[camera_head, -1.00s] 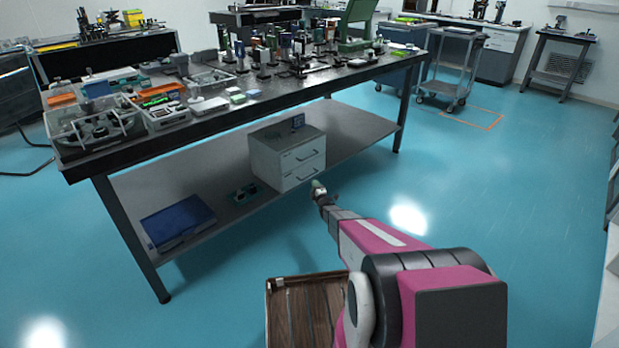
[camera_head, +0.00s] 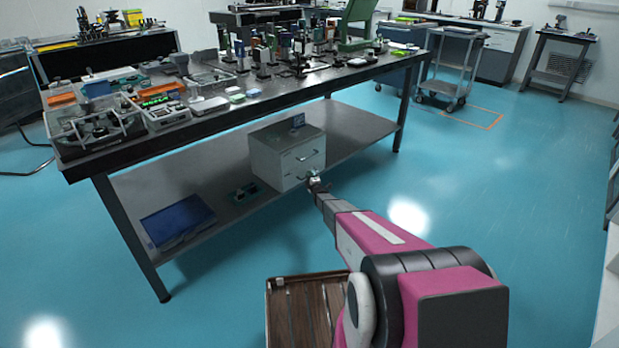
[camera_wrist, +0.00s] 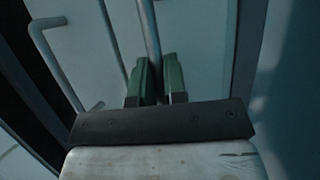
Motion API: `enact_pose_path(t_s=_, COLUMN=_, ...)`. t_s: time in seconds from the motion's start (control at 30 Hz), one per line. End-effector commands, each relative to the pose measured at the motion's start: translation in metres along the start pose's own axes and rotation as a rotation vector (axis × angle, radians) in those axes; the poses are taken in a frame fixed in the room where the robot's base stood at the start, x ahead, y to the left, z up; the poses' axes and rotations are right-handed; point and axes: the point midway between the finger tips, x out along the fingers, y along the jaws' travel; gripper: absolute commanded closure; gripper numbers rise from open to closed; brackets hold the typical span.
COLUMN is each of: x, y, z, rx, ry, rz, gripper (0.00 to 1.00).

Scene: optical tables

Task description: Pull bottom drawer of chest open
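The chest (camera_head: 271,165) is a pale grey box with two drawers, on the lower shelf of the optical table. The bottom drawer (camera_head: 296,175) looks flush with the chest in the head view. My gripper (camera_head: 314,181) is at the bottom drawer's front. In the wrist view my gripper's green fingers (camera_wrist: 159,83) are close together, with the bottom drawer's bar handle (camera_wrist: 148,30) between them. The top drawer's handle (camera_wrist: 55,68) is to the left, apart from the fingers. The fingertips hide part of the gripped bar.
A table leg (camera_head: 402,122) stands to the right of the chest.

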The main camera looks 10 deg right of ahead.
Motion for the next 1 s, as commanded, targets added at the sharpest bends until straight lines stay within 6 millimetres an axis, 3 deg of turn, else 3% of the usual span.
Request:
enact_pose_path(t_s=0.2, x=-0.005, y=0.001, z=0.002, rx=-0.001, ry=0.000, rz=-0.001, gripper=1.00)
enact_pose_path(t_s=0.37, x=-0.026, y=0.007, z=0.009, rx=-0.001, ry=-0.001, rz=-0.002, gripper=1.00)
enact_pose_path(t_s=0.8, x=-0.134, y=0.031, z=0.053, rx=-0.001, ry=-0.002, rz=-0.001, gripper=1.00)
enact_pose_path(t_s=1.0, x=-0.170, y=0.037, z=0.069, rx=0.000, ry=-0.001, rz=-0.001, gripper=1.00)
